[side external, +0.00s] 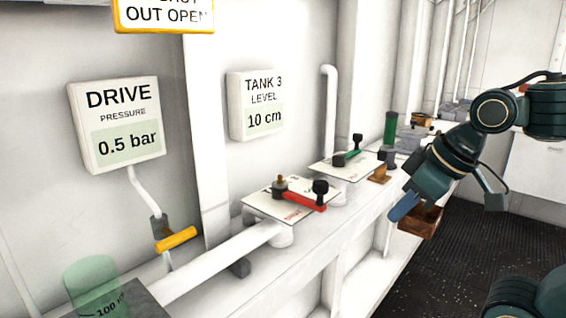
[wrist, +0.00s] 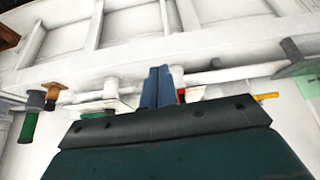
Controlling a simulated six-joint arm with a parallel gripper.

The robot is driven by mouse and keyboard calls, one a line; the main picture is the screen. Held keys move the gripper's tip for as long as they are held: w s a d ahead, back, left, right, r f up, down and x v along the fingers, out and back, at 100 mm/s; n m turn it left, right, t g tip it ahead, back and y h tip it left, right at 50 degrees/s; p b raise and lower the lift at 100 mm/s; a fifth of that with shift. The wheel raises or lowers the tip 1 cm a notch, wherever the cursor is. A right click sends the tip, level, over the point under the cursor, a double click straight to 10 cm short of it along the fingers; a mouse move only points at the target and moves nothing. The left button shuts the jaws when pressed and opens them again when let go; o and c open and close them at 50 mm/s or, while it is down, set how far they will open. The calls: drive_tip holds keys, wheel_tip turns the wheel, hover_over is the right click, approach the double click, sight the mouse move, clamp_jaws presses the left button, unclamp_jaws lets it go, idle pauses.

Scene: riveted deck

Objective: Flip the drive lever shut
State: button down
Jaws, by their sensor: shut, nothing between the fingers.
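A yellow lever (side external: 177,238) sits on the thin pipe below the DRIVE pressure display (side external: 118,125), which reads 0.5 bar. The lever lies nearly level, crosswise to the pipe, tilted up to the right. Its yellow end also shows in the wrist view (wrist: 266,96), right of my fingers. My gripper (side external: 402,208) is far to the right of it, beyond the bench's front edge. Its blue fingers are together and empty; they also show in the wrist view (wrist: 157,85).
A red lever (side external: 303,201) with black knob lies on a marked plate, between the yellow lever and my gripper. A green lever (side external: 346,158) is farther back. A TANK 3 display (side external: 262,104) reads 10 cm. A translucent green cylinder (side external: 93,285) stands front left. A brown box (side external: 420,221) is behind my fingers.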

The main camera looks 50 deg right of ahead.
drive_tip(key=shift+s+a+f+m, duration=0.2)
drive_tip(key=shift+s+f+m, duration=0.1)
drive_tip(key=shift+s+f, duration=0.85)
drive_tip(key=c, duration=1.5)
unclamp_jaws()
drive_tip(key=shift+w+d+r, duration=0.1)
drive_tip(key=shift+w+r, duration=0.05)
drive_tip(key=shift+r, duration=0.05)
drive_tip(key=o, duration=0.4)
drive_tip(key=shift+w+d+r, duration=0.15)
drive_tip(key=shift+w+r, duration=0.05)
drive_tip(key=shift+r, duration=0.05)
drive_tip(key=shift+c, duration=0.2)
wheel_tip(320, 180, up, 16)
drive_tip(key=m+g+h, duration=0.3)
drive_tip(key=m, duration=0.6)
hover_over(358, 135)
drive_tip(key=s+a, duration=0.4)
drive_tip(key=shift+w+d+r, duration=0.1)
drive_tip(key=shift+d, duration=0.05)
drive_tip(key=shift+x, duration=6.9)
